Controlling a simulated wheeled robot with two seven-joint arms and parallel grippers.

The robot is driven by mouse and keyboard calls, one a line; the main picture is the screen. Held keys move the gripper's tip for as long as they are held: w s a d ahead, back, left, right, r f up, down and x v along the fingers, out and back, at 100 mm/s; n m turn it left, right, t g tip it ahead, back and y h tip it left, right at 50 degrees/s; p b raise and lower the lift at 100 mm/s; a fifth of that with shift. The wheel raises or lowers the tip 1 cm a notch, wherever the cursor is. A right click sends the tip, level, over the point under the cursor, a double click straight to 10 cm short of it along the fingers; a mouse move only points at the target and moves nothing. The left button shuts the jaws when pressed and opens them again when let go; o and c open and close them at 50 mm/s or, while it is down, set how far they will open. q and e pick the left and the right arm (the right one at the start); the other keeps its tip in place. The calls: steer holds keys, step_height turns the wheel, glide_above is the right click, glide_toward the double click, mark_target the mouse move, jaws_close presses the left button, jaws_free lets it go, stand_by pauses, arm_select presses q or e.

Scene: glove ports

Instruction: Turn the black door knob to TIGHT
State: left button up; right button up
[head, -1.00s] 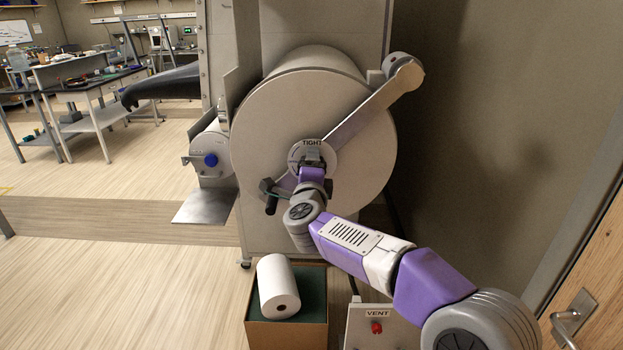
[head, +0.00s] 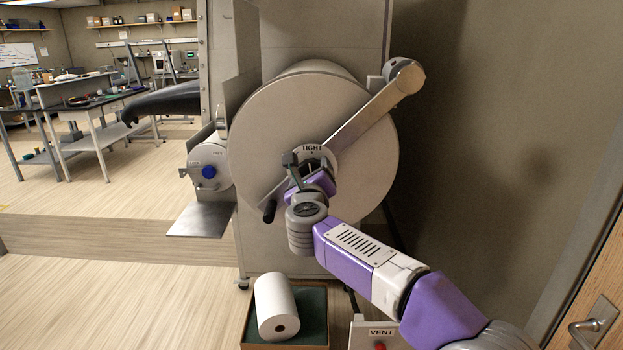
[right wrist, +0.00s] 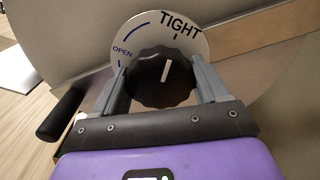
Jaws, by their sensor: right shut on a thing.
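The black door knob (right wrist: 150,88) sits on a round white dial (right wrist: 202,52) marked TIGHT and OPEN. Its white pointer line points up, close to the TIGHT tick but slightly to its left, well past OPEN. My right gripper (right wrist: 162,82) is shut on the knob, one finger on each side. In the head view my right gripper (head: 312,172) is at the middle of the big round door (head: 262,130), and it hides most of the knob. The TIGHT label shows above it. My left gripper is not in view.
A diagonal bar (head: 372,108) crosses the door, with a black handle (head: 269,211) at its lower left. A small port with a blue knob (head: 209,171) and a metal shelf (head: 203,220) stand left. Below are a box holding a white roll (head: 276,305) and a VENT panel (head: 381,332).

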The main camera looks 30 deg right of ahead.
steer(key=shift+a+r+m, duration=0.1)
steer(key=shift+m, duration=0.5)
steer(key=o, duration=1)
steer(key=shift+s, duration=0.1)
steer(key=v, duration=0.7)
steer(key=shift+s+a, duration=0.15)
